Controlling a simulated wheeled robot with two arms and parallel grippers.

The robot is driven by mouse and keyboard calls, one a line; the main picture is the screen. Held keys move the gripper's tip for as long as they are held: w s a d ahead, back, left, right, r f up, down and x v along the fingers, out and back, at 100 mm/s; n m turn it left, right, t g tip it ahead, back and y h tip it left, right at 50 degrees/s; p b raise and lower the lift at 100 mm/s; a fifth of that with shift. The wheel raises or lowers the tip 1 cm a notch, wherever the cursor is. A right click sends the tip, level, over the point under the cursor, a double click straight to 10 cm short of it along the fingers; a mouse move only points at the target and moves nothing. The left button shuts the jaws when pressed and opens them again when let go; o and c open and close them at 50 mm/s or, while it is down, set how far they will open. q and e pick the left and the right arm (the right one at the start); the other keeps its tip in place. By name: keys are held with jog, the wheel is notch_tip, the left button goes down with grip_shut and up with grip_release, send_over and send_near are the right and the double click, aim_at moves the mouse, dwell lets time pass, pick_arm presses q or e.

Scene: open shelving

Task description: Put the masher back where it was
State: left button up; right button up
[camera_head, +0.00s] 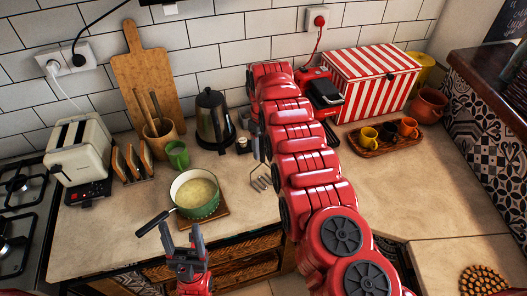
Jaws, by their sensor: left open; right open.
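The masher (262,182) shows its metal head over the counter, right of the green pot. Its upper part is hidden or unclear beside my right arm, so I cannot tell whether it rests on the counter. My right gripper (259,149) is open, pointing down just above and beside the masher, partly hidden by the red arm. My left gripper (182,240) is open and empty at the counter's front edge, below the pot. The green pot (198,211) holds a pale yellow mash or soup and stands on a wooden board.
A toaster (78,150), bread rack (133,163), green mug (177,154), utensil holder (160,140) and kettle (212,118) stand left and behind. A striped box (372,78) and a cup tray (372,149) stand right.

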notch_tip(320, 180, up, 6)
jog(key=shift+b, duration=0.85)
notch_tip(320, 180, up, 4)
jog(key=p, duration=0.4)
jog(key=shift+w+f, duration=0.1)
jog(key=shift+f, duration=0.15)
jog(key=shift+a+r+p, duration=0.1)
jog(key=shift+r+p, duration=0.55)
jog(key=shift+p, duration=0.1)
jog(key=shift+f, duration=0.15)
